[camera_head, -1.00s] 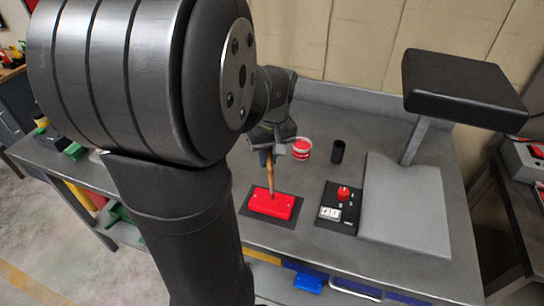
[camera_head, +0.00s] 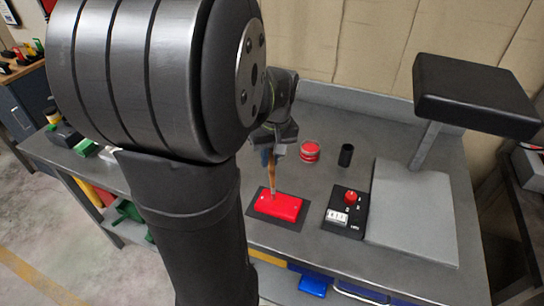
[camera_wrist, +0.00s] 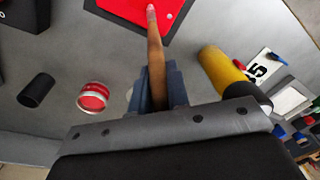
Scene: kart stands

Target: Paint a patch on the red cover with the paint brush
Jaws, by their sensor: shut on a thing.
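The red cover (camera_head: 279,206) lies on a dark mat (camera_head: 262,217) on the grey bench; it also shows at the top of the wrist view (camera_wrist: 138,8). My gripper (camera_head: 271,150) is shut on the paint brush (camera_head: 272,175), which has a wooden handle and points down. In the wrist view the brush (camera_wrist: 155,50) runs up from between the jaws to the cover. Its tip is at the cover's left part in the head view; I cannot tell whether it touches. No distinct painted patch shows on the cover.
A red paint tin (camera_head: 310,151) and a black cup (camera_head: 346,155) stand behind the cover. A black box with a red knob (camera_head: 346,208) and a grey plate stand with a black padded top (camera_head: 475,95) are to the right. A yellow cylinder (camera_wrist: 226,72) shows in the wrist view.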

